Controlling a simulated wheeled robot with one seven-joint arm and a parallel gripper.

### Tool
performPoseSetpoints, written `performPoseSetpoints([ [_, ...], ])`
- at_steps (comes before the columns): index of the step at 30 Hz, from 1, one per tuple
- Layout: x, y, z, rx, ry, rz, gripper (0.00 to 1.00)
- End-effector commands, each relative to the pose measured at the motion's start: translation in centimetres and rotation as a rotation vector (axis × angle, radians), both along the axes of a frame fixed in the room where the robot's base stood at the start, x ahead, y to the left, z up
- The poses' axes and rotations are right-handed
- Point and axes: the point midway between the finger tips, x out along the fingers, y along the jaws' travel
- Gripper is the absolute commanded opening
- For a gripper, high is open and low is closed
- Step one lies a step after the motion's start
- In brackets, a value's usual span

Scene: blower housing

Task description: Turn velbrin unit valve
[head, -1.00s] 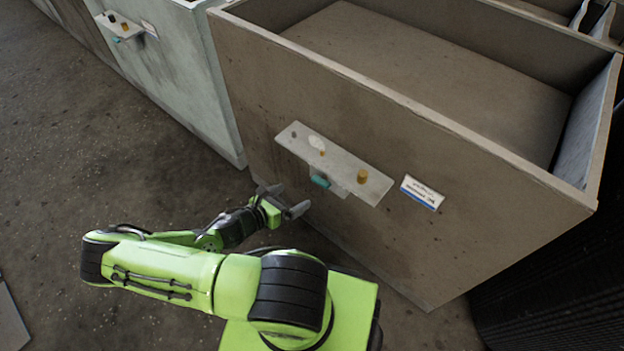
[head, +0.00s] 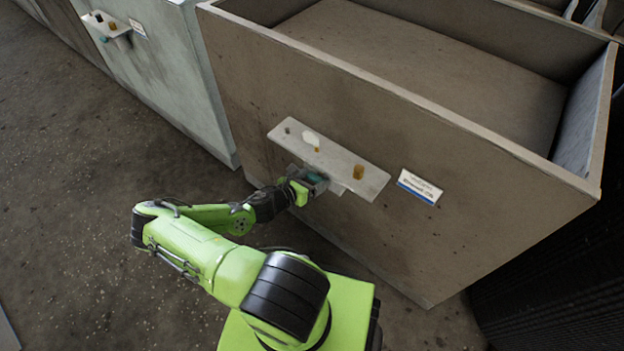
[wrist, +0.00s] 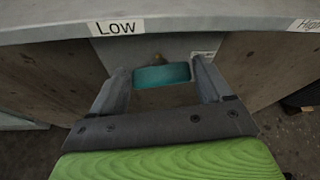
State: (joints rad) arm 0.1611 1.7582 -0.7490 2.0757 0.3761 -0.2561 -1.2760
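The valve has a teal handle (wrist: 162,76) on a brass stem below a grey shelf in the wrist view. In the head view my gripper (head: 306,180) is at the handle, partly hidden by the shelf.
The shelf carries a label "Low" (wrist: 115,28) and a part-cut label at right. A paler unit (head: 165,70) with a similar shelf stands left. Floor at left is clear.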

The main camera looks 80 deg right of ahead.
Motion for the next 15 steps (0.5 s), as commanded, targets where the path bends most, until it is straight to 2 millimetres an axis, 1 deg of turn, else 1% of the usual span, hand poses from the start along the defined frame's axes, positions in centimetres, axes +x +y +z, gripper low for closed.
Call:
performPoseSetpoints([
  [1,0.01,0.02,0.01,0.000,0.000,0.000,0.70],
  [6,0.02,0.02,0.01,0.000,0.000,0.000,0.44],
  [7,0.02,0.02,0.01,0.000,0.000,0.000,0.42],
  [11,-0.12,0.05,0.21,-0.016,-0.035,-0.001,0.42],
  [15,-0.22,0.12,0.24,-0.057,-0.131,-0.001,0.42],
])
